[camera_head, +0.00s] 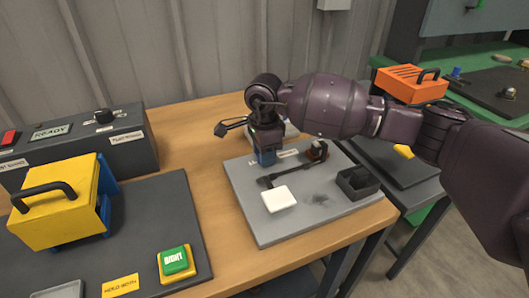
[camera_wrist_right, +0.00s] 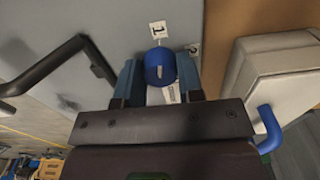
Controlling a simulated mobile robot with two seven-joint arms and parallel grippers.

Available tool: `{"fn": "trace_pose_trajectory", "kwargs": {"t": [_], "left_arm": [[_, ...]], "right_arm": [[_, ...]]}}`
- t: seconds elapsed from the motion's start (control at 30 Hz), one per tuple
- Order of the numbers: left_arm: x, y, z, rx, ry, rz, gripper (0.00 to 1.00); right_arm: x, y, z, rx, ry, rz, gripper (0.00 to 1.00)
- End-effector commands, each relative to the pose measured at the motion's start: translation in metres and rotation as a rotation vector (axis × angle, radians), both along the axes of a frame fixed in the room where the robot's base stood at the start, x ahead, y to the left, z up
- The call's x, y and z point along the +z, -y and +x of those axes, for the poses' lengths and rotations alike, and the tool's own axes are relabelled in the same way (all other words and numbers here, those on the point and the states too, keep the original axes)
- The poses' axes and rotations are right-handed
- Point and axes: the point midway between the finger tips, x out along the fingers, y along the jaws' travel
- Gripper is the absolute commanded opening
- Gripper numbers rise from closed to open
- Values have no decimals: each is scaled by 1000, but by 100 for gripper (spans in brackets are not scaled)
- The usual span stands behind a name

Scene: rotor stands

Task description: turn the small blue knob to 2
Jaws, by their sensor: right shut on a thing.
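The small blue knob (camera_wrist_right: 160,63) sits between the two fingers of my right gripper (camera_wrist_right: 160,80) in the right wrist view. The gripper is shut on it. A white mark shows on the knob's face, slightly slanted. In the head view my right gripper (camera_head: 265,155) points down at the back left of the grey board (camera_head: 262,228) and hides the knob. My left gripper is not in view.
The board also carries a black bar handle (camera_head: 290,175), a white pad (camera_head: 278,199) and a dark open box (camera_head: 357,183). At left stand a yellow block with a handle (camera_head: 52,222), a green button (camera_head: 175,260) and a grey control box (camera_head: 75,147). Bare wood lies between the boards.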

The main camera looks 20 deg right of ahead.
Motion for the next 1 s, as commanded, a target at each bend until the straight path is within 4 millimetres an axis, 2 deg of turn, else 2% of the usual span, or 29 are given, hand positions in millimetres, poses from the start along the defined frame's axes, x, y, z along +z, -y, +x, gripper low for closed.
{"fn": "trace_pose_trajectory", "kwargs": {"t": [0.37, 0.73, 1.0], "left_arm": [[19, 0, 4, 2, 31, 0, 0], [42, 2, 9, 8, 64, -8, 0], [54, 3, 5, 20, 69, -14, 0]], "right_arm": [[6, 0, 0, -209, 6, 0, 11], [7, 0, 0, -558, 6, 1, 11], [6, 0, 0, -811, 5, 2, 11]]}}
